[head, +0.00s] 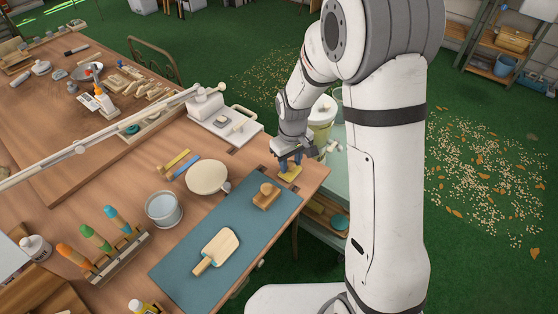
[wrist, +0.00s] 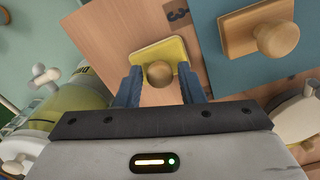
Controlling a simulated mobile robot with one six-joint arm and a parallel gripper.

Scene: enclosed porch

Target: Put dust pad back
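The yellow pad with a round wooden knob, which I take for the dust pad, lies near the right corner of the wooden table. It shows in the head view (head: 290,174) and the wrist view (wrist: 172,50). My gripper (head: 291,158) is just over it, pointing down. In the wrist view my gripper's two blue fingers (wrist: 160,88) are spread on either side of the knob, with a gap on both sides. They do not visibly grip it. A wooden block with a knob (head: 265,197) sits on the blue mat (head: 182,267), beside the pad.
A wooden paddle (head: 217,249) lies on the mat. A round pale disc (head: 207,177), a metal cup (head: 163,209) and a rack of coloured-handled tools (head: 115,255) stand left of it. A white press-like device (head: 225,122) is behind. A yellow-green container (head: 322,118) stands beyond the table edge.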

